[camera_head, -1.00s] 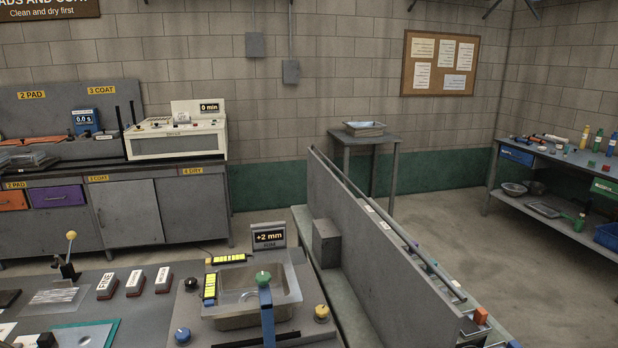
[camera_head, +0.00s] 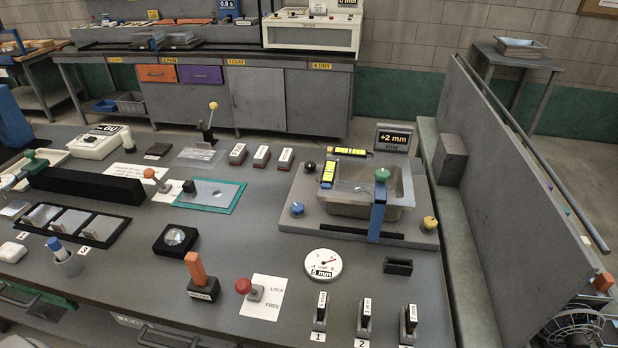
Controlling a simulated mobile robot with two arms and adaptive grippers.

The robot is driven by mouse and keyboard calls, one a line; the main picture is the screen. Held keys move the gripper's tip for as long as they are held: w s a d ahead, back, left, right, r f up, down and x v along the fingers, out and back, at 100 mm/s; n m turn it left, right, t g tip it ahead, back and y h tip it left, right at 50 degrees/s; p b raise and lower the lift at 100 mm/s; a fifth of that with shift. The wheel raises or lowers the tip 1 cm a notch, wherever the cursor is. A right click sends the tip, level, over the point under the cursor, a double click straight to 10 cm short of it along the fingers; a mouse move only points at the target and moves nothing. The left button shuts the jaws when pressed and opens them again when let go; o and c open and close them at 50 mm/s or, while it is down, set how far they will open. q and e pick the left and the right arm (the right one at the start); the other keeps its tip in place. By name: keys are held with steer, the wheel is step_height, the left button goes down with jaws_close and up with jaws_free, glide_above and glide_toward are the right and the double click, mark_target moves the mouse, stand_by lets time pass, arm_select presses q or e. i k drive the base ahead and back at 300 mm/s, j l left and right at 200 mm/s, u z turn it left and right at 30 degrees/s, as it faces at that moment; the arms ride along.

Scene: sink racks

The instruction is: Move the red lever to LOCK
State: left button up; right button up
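The red lever (camera_head: 243,286) has a round red knob on a short grey body. It stands on the grey bench at the front middle, on a white card (camera_head: 263,299) printed LOCK at the upper part and FREE at the lower part. The knob leans to the left of its body, and I cannot tell exactly which setting it is at. Neither of my grippers is in view.
An orange-handled block (camera_head: 197,276) stands close to the lever's left. A round 5 mm gauge (camera_head: 323,264) and several upright black holders (camera_head: 364,317) are to its right. A metal sink (camera_head: 366,188) with a blue bar (camera_head: 377,215) lies farther back.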

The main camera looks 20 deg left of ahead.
mark_target(243, 285)
steer(key=u, duration=1.2)
